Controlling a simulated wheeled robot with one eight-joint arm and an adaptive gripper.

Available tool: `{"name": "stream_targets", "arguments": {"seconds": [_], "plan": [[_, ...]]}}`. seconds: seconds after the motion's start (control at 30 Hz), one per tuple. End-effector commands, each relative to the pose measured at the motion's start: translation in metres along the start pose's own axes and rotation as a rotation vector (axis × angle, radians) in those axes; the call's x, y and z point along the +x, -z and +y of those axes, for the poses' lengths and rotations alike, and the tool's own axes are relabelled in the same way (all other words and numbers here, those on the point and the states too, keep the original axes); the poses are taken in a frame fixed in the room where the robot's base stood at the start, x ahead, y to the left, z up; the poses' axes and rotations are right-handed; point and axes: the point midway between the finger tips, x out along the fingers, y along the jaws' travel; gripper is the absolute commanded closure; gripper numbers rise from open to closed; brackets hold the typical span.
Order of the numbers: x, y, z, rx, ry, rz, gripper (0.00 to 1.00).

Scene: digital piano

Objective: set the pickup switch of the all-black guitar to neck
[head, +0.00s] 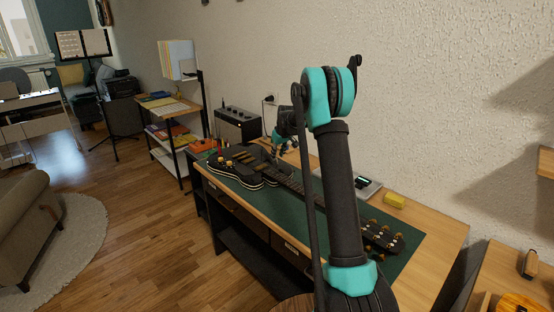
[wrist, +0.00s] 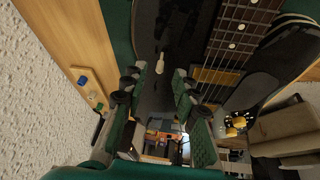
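The all-black guitar (head: 238,166) lies flat on the green mat of the workbench, its headstock (head: 383,238) toward the near right. In the wrist view its glossy body (wrist: 172,30), strings and a gold pickup (wrist: 214,76) show. The pickup switch (wrist: 160,63) has a cream tip and stands on the body beside the fretboard. I cannot tell which position it is in. My gripper (wrist: 155,78) is open, with one finger on each side of the switch in the picture; no contact is visible. In the head view my gripper (head: 281,145) is small, over the guitar body.
The green mat (head: 410,258) covers much of the wooden bench (head: 445,235). A yellow block (head: 394,201) and a grey device (head: 368,188) lie toward the wall. A black amplifier (head: 237,125) stands beyond the guitar. Small coloured pieces (wrist: 83,80) lie on the bench in the wrist view.

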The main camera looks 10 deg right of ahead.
Motion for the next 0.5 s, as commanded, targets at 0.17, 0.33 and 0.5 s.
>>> {"name": "stream_targets", "arguments": {"seconds": [0.17,0.33,0.5], "plan": [[0.022,0.000,0.000,0.000,0.000,0.000,0.71],[0.030,0.000,0.000,0.000,0.000,0.000,0.71],[0.030,0.000,0.000,0.000,0.000,0.000,0.71]]}}
